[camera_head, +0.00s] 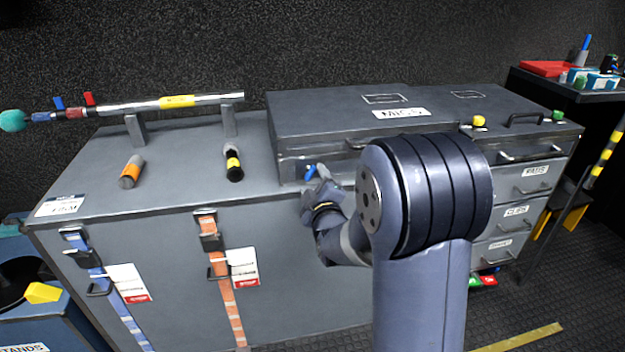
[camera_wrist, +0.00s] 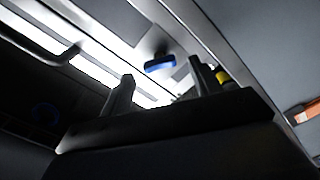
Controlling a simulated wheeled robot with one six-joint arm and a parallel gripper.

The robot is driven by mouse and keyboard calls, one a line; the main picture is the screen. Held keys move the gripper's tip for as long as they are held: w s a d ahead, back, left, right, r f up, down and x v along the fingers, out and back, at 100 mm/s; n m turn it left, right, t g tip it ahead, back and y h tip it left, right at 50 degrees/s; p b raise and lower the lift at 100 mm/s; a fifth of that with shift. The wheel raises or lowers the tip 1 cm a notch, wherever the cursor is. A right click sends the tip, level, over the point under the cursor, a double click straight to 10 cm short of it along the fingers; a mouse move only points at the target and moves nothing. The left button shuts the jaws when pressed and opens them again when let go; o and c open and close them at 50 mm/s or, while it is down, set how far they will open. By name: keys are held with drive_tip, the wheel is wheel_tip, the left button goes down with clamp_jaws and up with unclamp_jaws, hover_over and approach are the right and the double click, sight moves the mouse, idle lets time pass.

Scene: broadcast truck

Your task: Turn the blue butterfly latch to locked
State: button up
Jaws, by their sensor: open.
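The blue butterfly latch (camera_head: 309,171) is on the front of the grey case marked MICS (camera_head: 330,115), near its lower left. It also shows in the wrist view (camera_wrist: 160,63) as a blue piece on a pale plate. My gripper (camera_head: 320,183) is close to the latch, and its fingers partly cover the latch area in the head view. In the wrist view my gripper (camera_wrist: 162,88) is open, with the latch beyond and between the two fingertips. No contact is visible. The latch's exact turn angle is hard to tell.
A yellow-and-black cylinder (camera_head: 233,163) and an orange-and-grey cylinder (camera_head: 131,171) rest on the grey chest (camera_head: 190,180) left of my gripper. A microphone pole (camera_head: 180,102) lies on two supports behind them. A drawer unit (camera_head: 525,180) stands at the right.

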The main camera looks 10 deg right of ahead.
drive_tip(key=shift+w, duration=1)
drive_tip(key=shift+c, duration=0.4)
drive_tip(key=c, duration=0.9)
